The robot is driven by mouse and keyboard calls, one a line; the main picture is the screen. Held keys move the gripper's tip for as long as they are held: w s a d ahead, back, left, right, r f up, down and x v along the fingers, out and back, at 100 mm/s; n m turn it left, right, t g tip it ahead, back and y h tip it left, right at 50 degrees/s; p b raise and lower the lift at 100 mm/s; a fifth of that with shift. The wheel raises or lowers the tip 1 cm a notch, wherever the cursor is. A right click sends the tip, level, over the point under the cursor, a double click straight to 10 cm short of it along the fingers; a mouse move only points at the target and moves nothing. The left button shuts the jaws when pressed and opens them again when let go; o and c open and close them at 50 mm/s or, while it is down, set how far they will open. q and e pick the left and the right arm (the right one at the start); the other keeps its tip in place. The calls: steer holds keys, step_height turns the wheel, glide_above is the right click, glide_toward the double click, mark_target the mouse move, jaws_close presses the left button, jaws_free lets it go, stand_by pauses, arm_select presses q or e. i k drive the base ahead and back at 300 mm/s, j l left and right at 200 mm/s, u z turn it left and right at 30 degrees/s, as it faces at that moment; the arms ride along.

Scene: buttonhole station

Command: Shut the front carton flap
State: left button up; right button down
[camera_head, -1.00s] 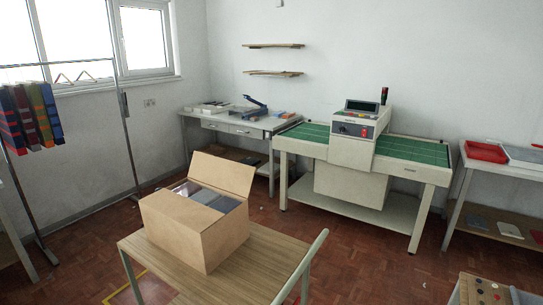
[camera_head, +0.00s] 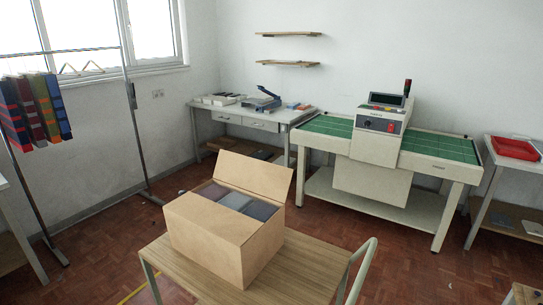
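An open cardboard carton (camera_head: 222,237) stands on a small wood-topped table or cart in the lower middle of the head view. Folded dark red, blue-grey and dark cloths (camera_head: 236,202) lie inside it. One wide flap (camera_head: 254,175) stands up at the carton's far side, leaning back. No raised flap shows along the near side, and I cannot tell how a front flap lies. Neither of my grippers is in view.
The cart top (camera_head: 300,262) is bare right of the carton, with a pale rail (camera_head: 362,268) at its right end. A machine table (camera_head: 375,150) and a side table (camera_head: 245,118) stand behind. A clothes rack (camera_head: 130,100) is left. Red floor lies between.

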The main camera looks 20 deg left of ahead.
mark_target(273, 181)
steer(key=i+j+z, duration=0.2)
steer(key=j, duration=0.25)
steer(key=j+z, duration=0.2)
steer(key=j, duration=0.25)
steer(key=i+j+z, duration=0.1)
steer(key=j, duration=1.75)
